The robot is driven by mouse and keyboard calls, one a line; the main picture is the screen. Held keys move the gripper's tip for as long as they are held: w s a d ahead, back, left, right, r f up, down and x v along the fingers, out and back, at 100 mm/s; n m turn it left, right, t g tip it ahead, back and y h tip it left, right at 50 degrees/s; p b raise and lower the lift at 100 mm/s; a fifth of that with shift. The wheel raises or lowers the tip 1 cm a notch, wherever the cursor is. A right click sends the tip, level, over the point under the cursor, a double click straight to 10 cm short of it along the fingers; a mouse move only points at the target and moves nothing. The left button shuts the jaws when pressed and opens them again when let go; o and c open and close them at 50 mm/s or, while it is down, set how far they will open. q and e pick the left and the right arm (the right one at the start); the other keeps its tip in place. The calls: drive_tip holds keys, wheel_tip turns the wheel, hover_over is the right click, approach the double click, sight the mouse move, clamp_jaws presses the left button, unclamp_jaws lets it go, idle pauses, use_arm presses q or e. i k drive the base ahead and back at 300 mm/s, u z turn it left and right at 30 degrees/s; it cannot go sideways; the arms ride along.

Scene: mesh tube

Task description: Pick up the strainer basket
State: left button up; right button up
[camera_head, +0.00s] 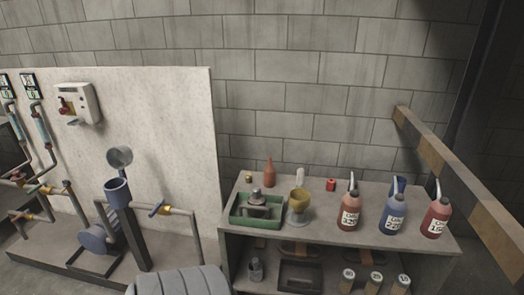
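I cannot clearly make out a strainer basket. A blue cylindrical housing (117,191) stands on the pipework at the left, its round grey lid (119,158) swung up above it. The inside of the housing is too small and dark to tell whether a basket sits in it. A yellowish cup-shaped thing (298,203) stands on the workbench (330,245); I cannot tell whether it is a basket or a funnel. Neither of my grippers is in view.
A green tray (238,216) holding metal parts is on the bench's left. A red cone-shaped bottle (269,172) stands behind; several red and blue jugs (393,216) stand right. Cans (376,282) are below. A grey ribbed object (180,282) fills the bottom edge. A striped barrier (450,165) slants at right.

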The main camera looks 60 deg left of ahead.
sight(254, 266)
drive_tip(key=u, duration=0.5)
drive_tip(key=i, duration=0.9)
drive_tip(key=u, duration=1.45)
drive_tip(key=i, duration=0.6)
drive_tip(key=u, duration=0.6)
